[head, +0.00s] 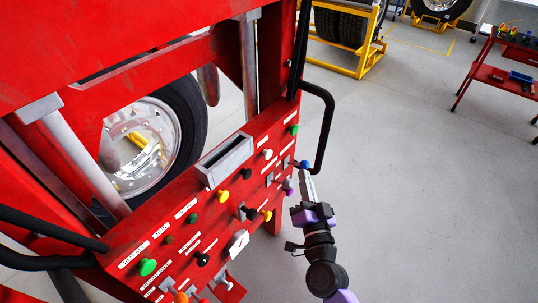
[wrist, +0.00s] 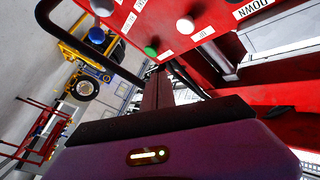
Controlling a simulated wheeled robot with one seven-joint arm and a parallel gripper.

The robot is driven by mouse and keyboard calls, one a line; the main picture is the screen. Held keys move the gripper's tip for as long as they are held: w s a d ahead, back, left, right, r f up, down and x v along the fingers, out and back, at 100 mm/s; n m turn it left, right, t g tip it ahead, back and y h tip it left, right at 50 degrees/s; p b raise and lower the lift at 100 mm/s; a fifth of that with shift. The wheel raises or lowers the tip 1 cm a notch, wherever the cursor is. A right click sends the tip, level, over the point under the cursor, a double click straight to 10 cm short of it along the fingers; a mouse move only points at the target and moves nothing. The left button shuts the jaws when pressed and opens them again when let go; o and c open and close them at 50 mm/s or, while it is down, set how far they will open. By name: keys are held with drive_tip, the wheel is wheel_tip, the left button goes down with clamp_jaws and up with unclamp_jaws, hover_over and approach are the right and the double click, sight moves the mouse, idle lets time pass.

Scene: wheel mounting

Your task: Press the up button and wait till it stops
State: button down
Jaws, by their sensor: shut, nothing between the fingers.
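The red control panel (head: 215,215) carries several coloured buttons with white labels. Contact with any button cannot be told.
A black handle (head: 328,125) curves out from the panel's right end, close to my gripper. A wheel (head: 150,140) sits behind the red frame. A yellow wheel stand (head: 350,68) and a red tool cart (head: 500,75) stand further back. The floor at right is clear.

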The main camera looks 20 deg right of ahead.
sight(266, 154)
drive_tip(key=w+a, duration=0.5)
drive_tip(key=w, duration=0.1)
drive_tip(key=shift+w, duration=0.35)
drive_tip(key=shift+w, duration=0.1)
idle(1.9)
drive_tip(key=shift+w+a+p, duration=0.2)
drive_tip(key=shift+w+p, duration=0.05)
drive_tip(key=shift+p, duration=0.1)
drive_tip(key=shift+w+a, duration=0.4)
drive_tip(key=shift+w, duration=0.15)
idle(0.9)
drive_tip(key=shift+s, duration=0.1)
drive_tip(key=shift+s+d, duration=0.65)
drive_tip(key=shift+s, duration=0.15)
